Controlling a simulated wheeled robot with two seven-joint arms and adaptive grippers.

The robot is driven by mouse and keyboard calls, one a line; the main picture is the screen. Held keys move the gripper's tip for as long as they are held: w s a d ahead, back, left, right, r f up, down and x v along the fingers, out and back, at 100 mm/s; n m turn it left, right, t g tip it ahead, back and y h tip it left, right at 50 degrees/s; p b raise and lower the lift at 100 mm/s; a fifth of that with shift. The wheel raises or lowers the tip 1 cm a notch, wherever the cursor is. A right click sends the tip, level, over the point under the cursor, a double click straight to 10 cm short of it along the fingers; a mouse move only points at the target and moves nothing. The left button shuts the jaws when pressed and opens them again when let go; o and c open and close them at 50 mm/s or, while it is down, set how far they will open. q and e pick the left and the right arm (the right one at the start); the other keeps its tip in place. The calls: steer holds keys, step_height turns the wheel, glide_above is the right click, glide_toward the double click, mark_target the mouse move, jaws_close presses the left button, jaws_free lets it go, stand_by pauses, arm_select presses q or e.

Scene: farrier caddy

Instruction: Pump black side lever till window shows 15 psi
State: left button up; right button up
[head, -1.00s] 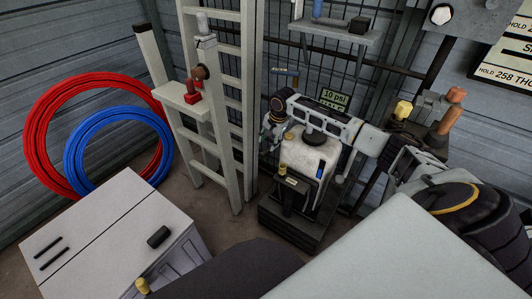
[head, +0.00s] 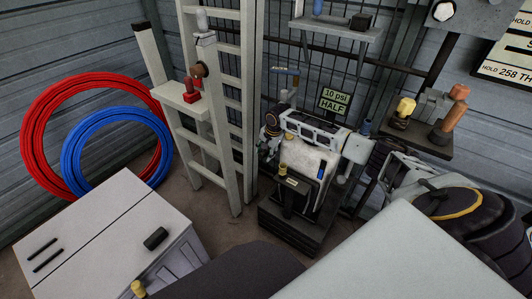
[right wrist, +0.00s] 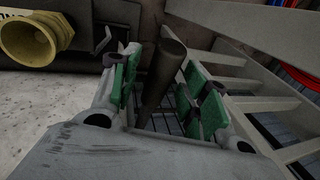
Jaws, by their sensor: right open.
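The white tank (head: 312,160) stands on a dark base against the mesh panel. The green window (head: 334,101) behind it reads "10 psi HALF". My right gripper (head: 270,133) reaches across the top of the tank from the right, its fingertips at the tank's left side. In the right wrist view, a dark rod (right wrist: 163,72), which looks like the black lever, stands between the two green finger pads. The jaws are open around it, with gaps beside the rod. In the head view the gripper hides most of the lever. My left gripper is not in view.
A ladder (head: 225,110) stands just left of the tank. A shelf (head: 425,145) with brass and copper fittings is at the right. A white cabinet (head: 95,240) is at front left, with red (head: 40,125) and blue hoses (head: 75,150) behind it. A brass fitting (right wrist: 35,38) shows in the wrist view.

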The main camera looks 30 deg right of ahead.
jaws_close()
stand_by(0.4)
